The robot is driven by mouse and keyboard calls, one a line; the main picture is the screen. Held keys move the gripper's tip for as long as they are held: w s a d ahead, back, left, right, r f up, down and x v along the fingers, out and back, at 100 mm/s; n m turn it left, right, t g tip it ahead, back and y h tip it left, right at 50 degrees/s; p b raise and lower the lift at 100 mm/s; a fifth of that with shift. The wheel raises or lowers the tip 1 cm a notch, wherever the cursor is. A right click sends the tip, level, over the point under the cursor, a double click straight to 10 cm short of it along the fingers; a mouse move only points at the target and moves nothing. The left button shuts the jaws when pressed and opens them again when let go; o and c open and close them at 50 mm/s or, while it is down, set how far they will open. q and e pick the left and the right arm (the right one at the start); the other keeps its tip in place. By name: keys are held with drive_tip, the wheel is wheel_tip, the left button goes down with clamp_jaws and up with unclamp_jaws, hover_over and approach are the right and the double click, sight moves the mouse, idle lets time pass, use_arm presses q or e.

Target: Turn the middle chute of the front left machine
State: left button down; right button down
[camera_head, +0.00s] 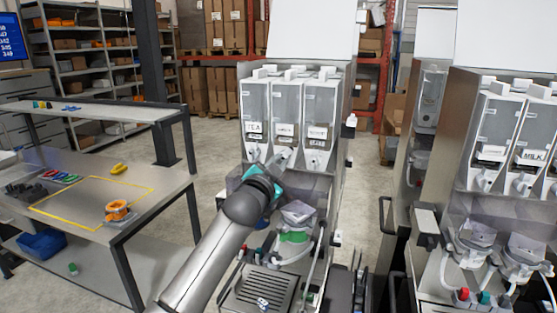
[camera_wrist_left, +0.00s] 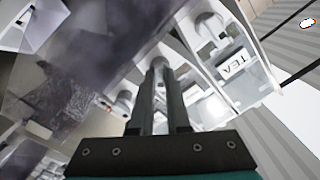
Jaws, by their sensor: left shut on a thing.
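The front left machine (camera_head: 336,150) has three clear canisters side by side, the left one labelled TEA (camera_head: 254,128). Each has a pale chute low on its front. My left gripper (camera_head: 281,163) reaches up to the middle chute (camera_head: 285,153), below the middle canister (camera_head: 286,103). In the left wrist view the two dark fingers (camera_wrist_left: 160,66) are shut on the middle chute (camera_wrist_left: 161,52), partly hidden between the tips. The tea chute (camera_wrist_left: 206,24) is up and to the right, the third chute (camera_wrist_left: 125,101) down and to the left. My right gripper is not in view.
A mixing bowl (camera_head: 298,213) and drip grate (camera_head: 262,291) sit below the chutes. A second machine (camera_head: 510,150) stands to the right. A workbench (camera_head: 150,205) with small parts is at the left. Floor is open between the bench and the machine.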

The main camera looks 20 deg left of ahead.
use_arm(q)
drive_tip(key=n+p, duration=0.1)
drive_tip(key=n, duration=0.3)
drive_tip(key=shift+n+p, duration=0.3)
drive_tip(key=shift+p, duration=0.1)
drive_tip(key=shift+n+p, duration=0.6)
drive_tip(key=shift+n, duration=0.8)
drive_tip(key=c, duration=0.9)
unclamp_jaws()
drive_tip(key=s, duration=0.5)
drive_tip(key=s+b, duration=0.1)
drive_tip(key=s, duration=0.9)
drive_tip(key=shift+s+a+b, duration=0.15)
drive_tip(key=shift+a+b, duration=0.1)
drive_tip(key=shift+b, duration=0.15)
